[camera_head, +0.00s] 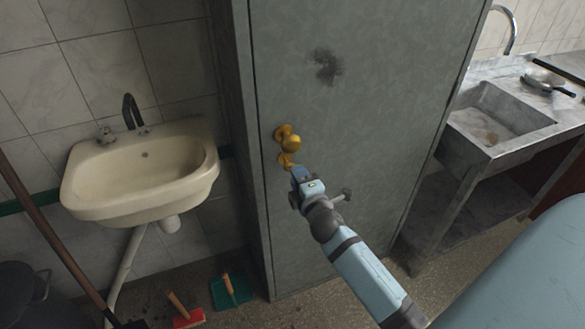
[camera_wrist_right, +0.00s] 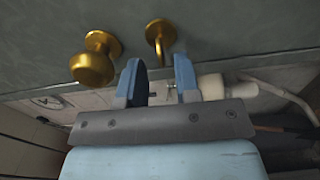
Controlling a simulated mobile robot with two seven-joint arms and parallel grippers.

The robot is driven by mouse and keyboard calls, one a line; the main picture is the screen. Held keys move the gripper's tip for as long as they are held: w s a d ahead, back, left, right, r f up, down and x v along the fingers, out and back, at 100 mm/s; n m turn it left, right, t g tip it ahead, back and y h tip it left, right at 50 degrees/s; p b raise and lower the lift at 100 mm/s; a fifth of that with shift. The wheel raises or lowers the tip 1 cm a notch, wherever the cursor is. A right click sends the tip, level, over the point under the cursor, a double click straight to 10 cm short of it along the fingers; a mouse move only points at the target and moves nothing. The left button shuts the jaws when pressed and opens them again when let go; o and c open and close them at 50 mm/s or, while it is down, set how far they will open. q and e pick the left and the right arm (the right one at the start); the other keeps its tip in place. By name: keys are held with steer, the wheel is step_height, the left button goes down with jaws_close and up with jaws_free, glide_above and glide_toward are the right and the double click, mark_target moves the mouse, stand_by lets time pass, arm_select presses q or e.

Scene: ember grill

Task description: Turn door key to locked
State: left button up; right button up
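The brass key (camera_head: 286,160) sits in a round plate on the grey-green door (camera_head: 365,100), just below the round brass knob (camera_head: 291,142). My right gripper (camera_head: 298,174) is close to the door, just below and right of the key. In the right wrist view, the key (camera_wrist_right: 160,38) stands ahead of my right gripper (camera_wrist_right: 158,82), in line with the gap between its two blue fingers. The fingers are apart with nothing seen held between them. The knob (camera_wrist_right: 93,62) is to the left of the fingers there. My left gripper is not in view.
A cream washbasin (camera_head: 145,172) hangs on the tiled wall left of the door. A stone sink (camera_head: 497,115) stands at the right. A long wooden handle (camera_head: 50,235), a red brush (camera_head: 187,316) and a green dustpan (camera_head: 231,291) are at lower left.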

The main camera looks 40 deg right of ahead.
steer(key=b+v, duration=0.1)
steer(key=v, duration=0.7)
steer(key=shift+s, duration=0.25)
steer(key=s+a+f+m+g+y+p, duration=0.3)
steer(key=s+a+m+p, duration=0.3)
steer(key=s+a, duration=0.1)
steer(key=s+a+f+m+g+y+p, duration=0.3)
steer(key=s+a+f+m+y+p, duration=0.1)
steer(key=s+a+m+p, duration=0.1)
steer(key=shift+s+a+m+y+p, duration=0.3)
steer(key=shift+s+a+m+p, duration=0.15)
steer(key=shift+s+a, duration=0.6)
steer(key=shift+w+a, duration=0.1)
steer(key=shift+w, duration=0.05)
